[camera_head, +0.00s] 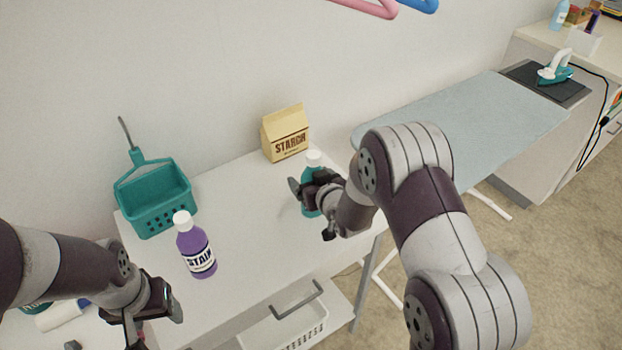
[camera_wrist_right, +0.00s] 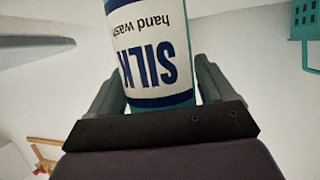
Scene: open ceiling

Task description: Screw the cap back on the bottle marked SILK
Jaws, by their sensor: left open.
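The teal SILK bottle (camera_head: 310,206) stands upright near the table's right edge, with a white top (camera_head: 313,158); I cannot tell how firmly that cap sits. In the right wrist view its white label (camera_wrist_right: 155,55) reads SILK, hand wash, upside down; the bottle's top is out of that view. My right gripper (camera_head: 311,207) has its fingers on both sides of the bottle's body, and they appear to touch it. My left gripper (camera_head: 154,314) is open and empty, low at the left, in front of the table and apart from the SILK bottle.
A purple STAIN bottle (camera_head: 195,248) with a white cap stands left on the white table (camera_head: 250,250). A teal basket (camera_head: 155,203) and a STARCH carton (camera_head: 286,134) stand at the back. A white drawer basket (camera_head: 290,328) is below. An ironing board (camera_head: 470,125) is at right.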

